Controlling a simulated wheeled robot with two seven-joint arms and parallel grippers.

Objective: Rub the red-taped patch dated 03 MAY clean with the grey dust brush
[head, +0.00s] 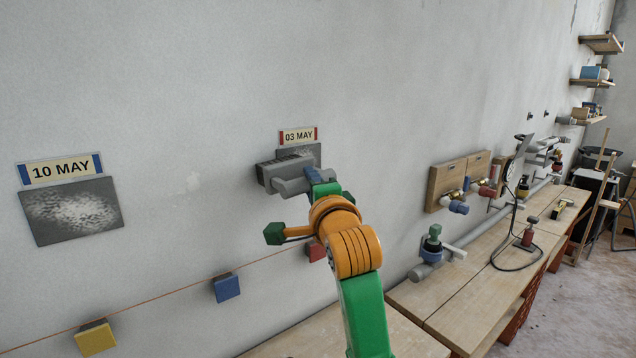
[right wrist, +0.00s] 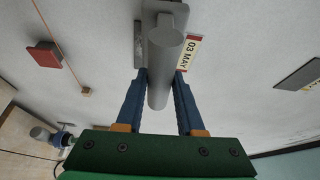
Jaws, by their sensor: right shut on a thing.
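The 03 MAY label (head: 298,136) with red ends is on the wall; it also shows in the right wrist view (right wrist: 190,52). Below it, the dark grey patch (head: 306,151) shows only a strip at its top and right; the brush covers the rest. The grey dust brush (head: 270,174) lies across the patch, its head toward the wall; I cannot tell whether it touches. My right gripper (head: 315,177) is shut on the brush's handle; its blue fingers sit either side of the handle (right wrist: 159,88) in the right wrist view. My left gripper is not in view.
A second patch (head: 70,211) with pale smears hangs left under a blue-ended 10 MAY label (head: 61,169). Blue (head: 227,287), yellow (head: 96,339) and red (head: 316,250) blocks sit along a string on the wall. A wooden bench (head: 450,300) with pipes and tools stands right.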

